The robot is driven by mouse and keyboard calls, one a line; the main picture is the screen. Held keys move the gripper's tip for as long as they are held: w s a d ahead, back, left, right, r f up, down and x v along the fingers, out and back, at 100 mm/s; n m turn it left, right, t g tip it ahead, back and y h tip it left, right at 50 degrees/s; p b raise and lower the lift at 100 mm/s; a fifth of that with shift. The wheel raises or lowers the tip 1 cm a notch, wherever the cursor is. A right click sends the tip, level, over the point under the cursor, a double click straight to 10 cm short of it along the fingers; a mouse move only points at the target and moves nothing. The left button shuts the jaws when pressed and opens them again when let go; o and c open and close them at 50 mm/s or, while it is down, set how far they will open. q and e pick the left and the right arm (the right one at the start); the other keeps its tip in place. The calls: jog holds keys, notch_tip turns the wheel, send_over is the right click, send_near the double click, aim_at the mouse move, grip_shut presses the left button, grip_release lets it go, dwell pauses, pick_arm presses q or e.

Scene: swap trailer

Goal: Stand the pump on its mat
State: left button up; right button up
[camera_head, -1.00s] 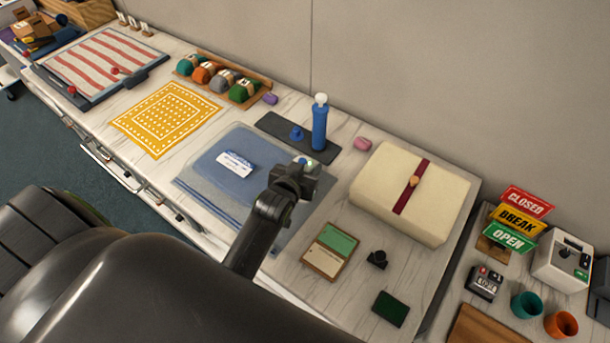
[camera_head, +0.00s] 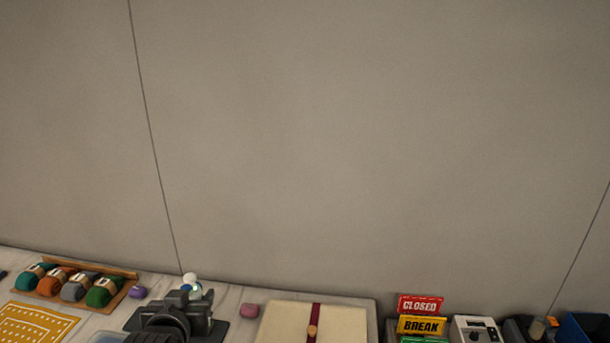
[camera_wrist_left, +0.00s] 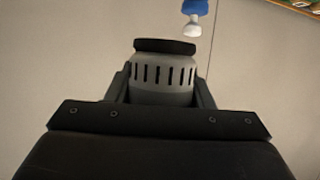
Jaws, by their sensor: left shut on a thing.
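The dark mat shows only in part around the gripper. Whether the pump's foot touches the mat is hidden. My right gripper is not in view.
A rack of coloured rolls (camera_head: 70,284) and a purple piece (camera_head: 137,292) lie left of the mat. A pink piece (camera_head: 249,310) and a cream box with a red band (camera_head: 290,322) lie right. A bare wall (camera_head: 330,150) rises close behind.

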pick_arm(q)
jog(key=shift+m+h, duration=0.3)
jog(key=shift+h, duration=0.1)
jog(key=s+r, duration=0.1)
jog(key=r, duration=0.1)
jog(key=s+d+r+b, duration=0.1)
jog(key=r, duration=0.2)
jog(key=s+d+r, duration=0.1)
jog(key=r, duration=0.2)
jog(key=shift+s+b, duration=0.1)
jog(key=shift+b, duration=0.3)
jog(key=shift+s+d+r, duration=0.15)
jog(key=shift+s+r, duration=0.1)
jog(key=shift+w+f, duration=0.2)
jog(key=shift+f, duration=0.05)
jog(key=shift+y, duration=0.5)
jog(key=w+a+f+p, duration=0.1)
jog(key=f, duration=0.2)
jog(key=w+f+p, duration=0.1)
jog(key=f, duration=0.2)
jog(key=w+a+f+p, duration=0.1)
jog(key=f, duration=0.2)
jog(key=shift+w+a, duration=0.1)
jog(key=shift+a, duration=0.25)
notch_tip(320, 180, down, 11)
jog(key=s+a+n+p, duration=0.1)
jog(key=s+a+p, duration=0.1)
jog(key=shift+s+a, duration=0.2)
jog(key=shift+s, duration=0.15)
jog(key=shift+f, duration=0.15)
